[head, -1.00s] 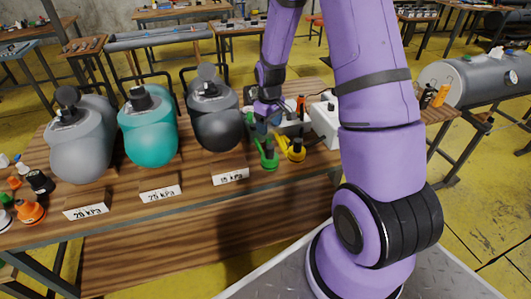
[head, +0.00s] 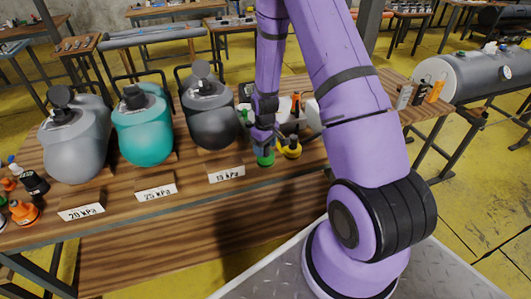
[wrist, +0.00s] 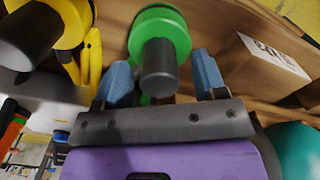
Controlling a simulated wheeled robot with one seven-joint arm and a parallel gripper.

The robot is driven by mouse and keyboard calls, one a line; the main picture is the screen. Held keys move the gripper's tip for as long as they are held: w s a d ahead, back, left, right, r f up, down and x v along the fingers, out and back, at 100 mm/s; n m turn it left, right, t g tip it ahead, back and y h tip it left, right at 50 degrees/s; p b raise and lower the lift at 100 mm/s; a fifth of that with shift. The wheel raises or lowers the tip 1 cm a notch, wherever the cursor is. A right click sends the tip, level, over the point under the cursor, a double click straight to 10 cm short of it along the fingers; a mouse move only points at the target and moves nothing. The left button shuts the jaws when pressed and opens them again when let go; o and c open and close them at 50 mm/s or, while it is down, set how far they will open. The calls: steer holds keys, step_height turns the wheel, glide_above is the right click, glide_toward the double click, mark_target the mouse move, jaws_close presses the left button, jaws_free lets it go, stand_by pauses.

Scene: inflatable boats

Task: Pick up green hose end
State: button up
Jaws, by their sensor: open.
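The green hose end (head: 265,157) stands on the wooden table, right of the 15 kPa sign. In the wrist view it shows as a green disc with a dark grey stem (wrist: 159,68). My gripper (head: 262,143) is directly over it, pointing down. In the wrist view the two blue fingertips of my gripper (wrist: 163,82) are apart, with the grey stem between them. I cannot tell whether either finger touches it.
A yellow hose end (head: 290,148) stands close on the right; it is large in the wrist view (wrist: 68,20). The sign (head: 227,174) and dark grey pump (head: 210,120) are on the left. A teal pump (head: 145,135) stands farther left. Bare table lies in front.

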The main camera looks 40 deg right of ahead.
steer(key=shift+f, duration=0.55)
steer(key=c, duration=1.1)
steer(key=shift+o, duration=0.2)
steer(key=shift+r, duration=0.15)
